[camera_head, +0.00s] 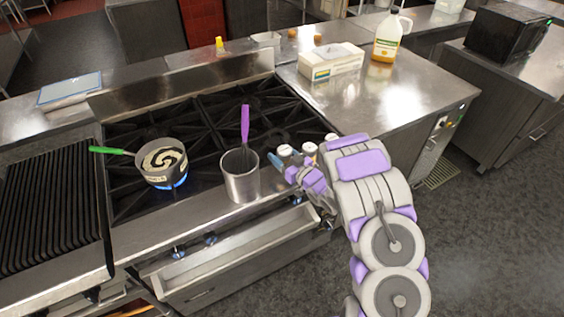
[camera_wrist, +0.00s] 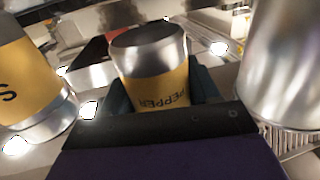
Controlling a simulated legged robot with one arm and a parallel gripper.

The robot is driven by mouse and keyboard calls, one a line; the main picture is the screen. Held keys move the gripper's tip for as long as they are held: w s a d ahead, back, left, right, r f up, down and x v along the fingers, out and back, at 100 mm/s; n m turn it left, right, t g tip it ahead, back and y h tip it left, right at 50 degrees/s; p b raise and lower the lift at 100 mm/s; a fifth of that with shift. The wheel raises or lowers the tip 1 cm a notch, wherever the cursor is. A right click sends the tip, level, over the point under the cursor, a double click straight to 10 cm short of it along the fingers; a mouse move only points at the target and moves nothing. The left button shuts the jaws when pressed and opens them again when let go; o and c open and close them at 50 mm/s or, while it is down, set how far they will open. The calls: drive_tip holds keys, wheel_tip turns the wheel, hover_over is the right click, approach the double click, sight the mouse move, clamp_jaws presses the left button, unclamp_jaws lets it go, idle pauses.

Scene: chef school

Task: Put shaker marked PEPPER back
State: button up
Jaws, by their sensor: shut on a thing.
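The shaker marked PEPPER (camera_wrist: 152,70) has a silver top and a yellow-orange label; the word reads upside down in the wrist view. My gripper (camera_wrist: 160,92) is shut on it, with a dark finger on each side. In the head view my gripper (camera_head: 288,167) is at the front right of the stove, just right of the steel container. A second shaker (camera_wrist: 28,85), its label showing an S, stands to the left in the wrist view. Small shaker tops show beyond my gripper in the head view; I cannot tell which is PEPPER.
A steel container (camera_head: 240,183) with a purple-handled whisk (camera_head: 245,125) stands close left of my gripper. A pot (camera_head: 163,175) with a green handle sits over a blue flame. The steel counter (camera_head: 400,105) behind my gripper has free room, with a box (camera_head: 331,62) and a jug (camera_head: 390,38).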

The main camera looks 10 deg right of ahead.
drive_tip(key=shift+w+d+f, duration=0.15)
drive_tip(key=shift+w+f, duration=0.05)
drive_tip(key=shift+w, duration=0.05)
wheel_tip(320, 180, down, 3)
drive_tip(key=shift+f+b, duration=0.15)
drive_tip(key=shift+b, duration=0.4)
drive_tip(key=o, duration=1.2)
drive_tip(key=shift+c, duration=0.2)
